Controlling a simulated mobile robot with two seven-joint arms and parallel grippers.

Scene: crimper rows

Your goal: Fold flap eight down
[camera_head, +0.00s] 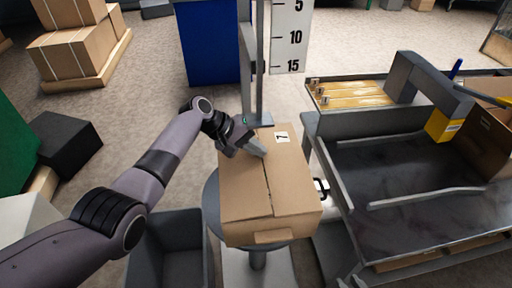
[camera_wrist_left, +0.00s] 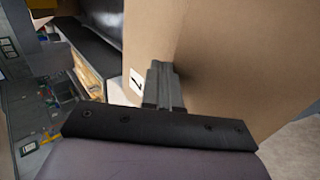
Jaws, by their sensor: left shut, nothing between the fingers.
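A brown cardboard box (camera_head: 240,190) stands on a round grey stand, its top panels lying nearly flat with a seam between them. A white label (camera_head: 282,137) with a dark mark like a 7 is near the far edge; it also shows in the left wrist view (camera_wrist_left: 136,87). A small cardboard piece (camera_head: 272,236) shows on the box's near side. I see no flap marked eight. My left gripper (camera_head: 260,152) is shut and empty over the far part of the top; its fingers (camera_wrist_left: 163,80) are against or just above the cardboard. My right gripper is not in view.
A grey post with a number scale (camera_head: 289,35) stands behind the box. A dark metal table (camera_head: 400,165) with rails is to the right. An empty grey bin (camera_head: 168,245) is at the lower left. Stacked boxes (camera_head: 75,45) stand far left.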

